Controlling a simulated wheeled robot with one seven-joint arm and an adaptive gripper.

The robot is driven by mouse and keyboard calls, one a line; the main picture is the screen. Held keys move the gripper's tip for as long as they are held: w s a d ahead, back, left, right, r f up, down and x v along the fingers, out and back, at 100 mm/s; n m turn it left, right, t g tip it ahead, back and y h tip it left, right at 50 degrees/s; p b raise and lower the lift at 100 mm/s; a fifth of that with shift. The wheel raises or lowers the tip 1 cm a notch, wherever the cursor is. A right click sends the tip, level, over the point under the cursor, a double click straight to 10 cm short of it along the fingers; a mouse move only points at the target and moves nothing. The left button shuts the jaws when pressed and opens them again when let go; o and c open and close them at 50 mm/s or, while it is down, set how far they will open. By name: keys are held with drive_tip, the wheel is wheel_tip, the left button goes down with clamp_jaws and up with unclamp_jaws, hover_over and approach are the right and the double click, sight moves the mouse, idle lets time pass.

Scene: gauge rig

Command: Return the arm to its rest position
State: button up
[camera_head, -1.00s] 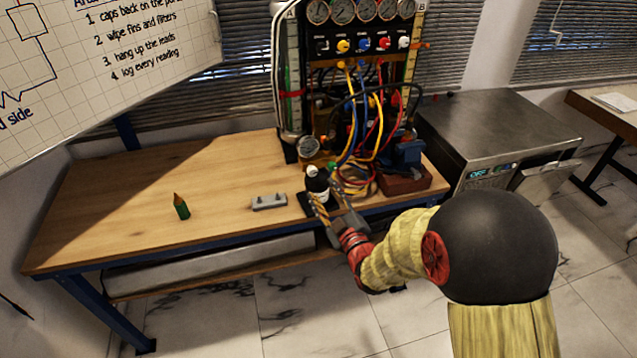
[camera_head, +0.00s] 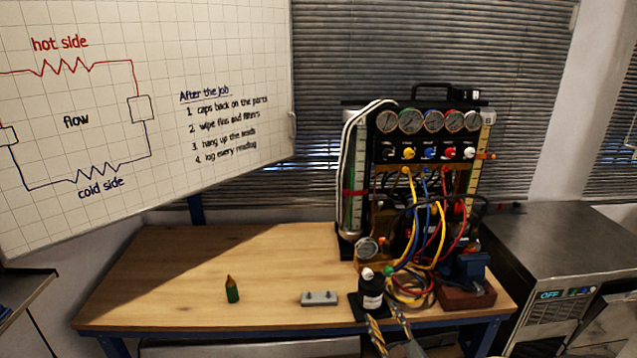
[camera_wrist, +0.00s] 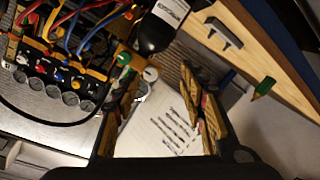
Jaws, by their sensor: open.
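My gripper (camera_head: 387,318) is at the bottom of the head view, at the front edge of the bench, with its two fingers apart. In the wrist view my gripper (camera_wrist: 160,72) shows nothing held between its fingers. A black bottle with a white label (camera_head: 372,290) stands on the bench just beyond the fingertips; it also shows at the top of the wrist view (camera_wrist: 158,28). I cannot tell whether a finger touches the bottle. The rest of my arm is out of the head view.
The gauge rig (camera_head: 425,150) with coloured hoses stands on the workbench (camera_head: 180,290). A blue vise (camera_head: 466,270) is right of the hoses. The bench's left side is mostly clear.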

drive_tip(key=s+d+f+m+g+h, duration=0.25)
drive_tip(key=s+f+g, duration=0.25)
drive_tip(key=f, duration=0.5)
drive_tip(key=s+d+r+m+g, duration=0.1)
drive_tip(key=s+d+m+g, duration=0.1)
drive_tip(key=s+m+g, duration=0.35)
drive_tip(key=s+a+f+v, duration=0.1)
drive_tip(key=a+v, duration=0.1)
drive_tip(key=v, duration=1.2)
drive_tip(key=s+a+f+v, duration=0.1)
drive_tip(key=a+v, duration=0.1)
drive_tip(key=v, duration=1.2)
drive_tip(key=shift+s+r+g+y, duration=0.35)
drive_tip(key=shift+s, duration=0.25)
